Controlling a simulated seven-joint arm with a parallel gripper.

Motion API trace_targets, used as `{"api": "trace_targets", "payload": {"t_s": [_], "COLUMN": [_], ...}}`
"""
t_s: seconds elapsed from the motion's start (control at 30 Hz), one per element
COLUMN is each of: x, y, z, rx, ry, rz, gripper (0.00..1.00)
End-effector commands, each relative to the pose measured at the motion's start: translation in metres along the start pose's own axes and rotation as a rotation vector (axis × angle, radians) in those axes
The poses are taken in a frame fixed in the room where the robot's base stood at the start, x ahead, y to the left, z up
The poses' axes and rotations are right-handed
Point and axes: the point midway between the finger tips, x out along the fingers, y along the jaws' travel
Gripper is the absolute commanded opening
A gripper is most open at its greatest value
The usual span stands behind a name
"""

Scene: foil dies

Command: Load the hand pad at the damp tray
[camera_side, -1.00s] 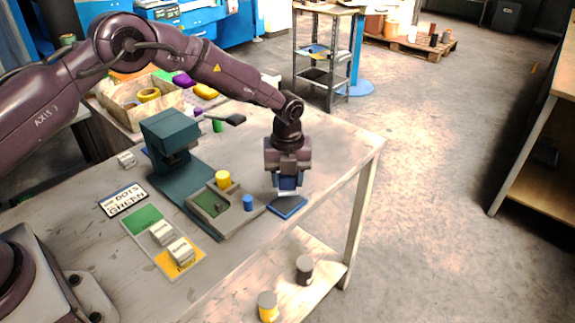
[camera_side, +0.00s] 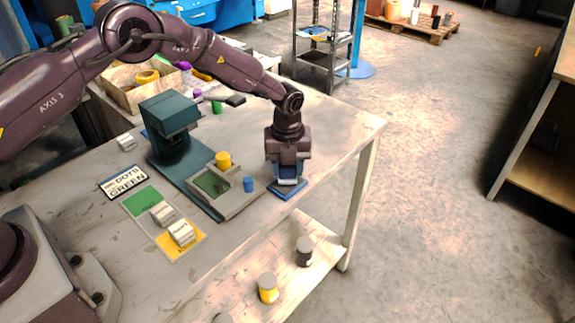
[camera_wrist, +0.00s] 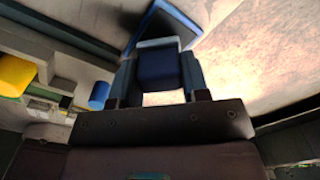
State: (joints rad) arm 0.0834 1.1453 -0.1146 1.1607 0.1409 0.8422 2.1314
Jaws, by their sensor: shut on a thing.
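The hand pad, a dark blue block with a pale base, is in my gripper (camera_side: 287,176). The pad (camera_wrist: 158,68) also shows between the two fingers in the wrist view. The damp tray (camera_side: 297,191) is a flat blue tray near the right end of the table. My gripper is shut on the pad and low over the tray, with the pad at the tray's surface. I cannot tell how firmly they touch. The tray's rim (camera_wrist: 143,27) shows behind the pad in the wrist view.
A green press (camera_side: 170,125) stands left of my gripper. A grey fixture (camera_side: 232,203) with a yellow cylinder (camera_side: 223,159) and a blue cylinder (camera_side: 249,184) lies between. A green and yellow card (camera_side: 145,199) holds white blocks. The table's front edge is close to the tray.

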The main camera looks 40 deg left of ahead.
Motion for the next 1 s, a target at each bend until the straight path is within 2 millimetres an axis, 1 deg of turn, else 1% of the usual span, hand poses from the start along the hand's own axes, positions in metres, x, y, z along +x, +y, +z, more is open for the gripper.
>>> {"api": "trace_targets", "payload": {"t_s": [1.0], "x": [0.01], "y": [0.0], "z": [0.0], "rx": [0.0], "ry": [0.0], "rz": [0.0], "gripper": [0.23]}}
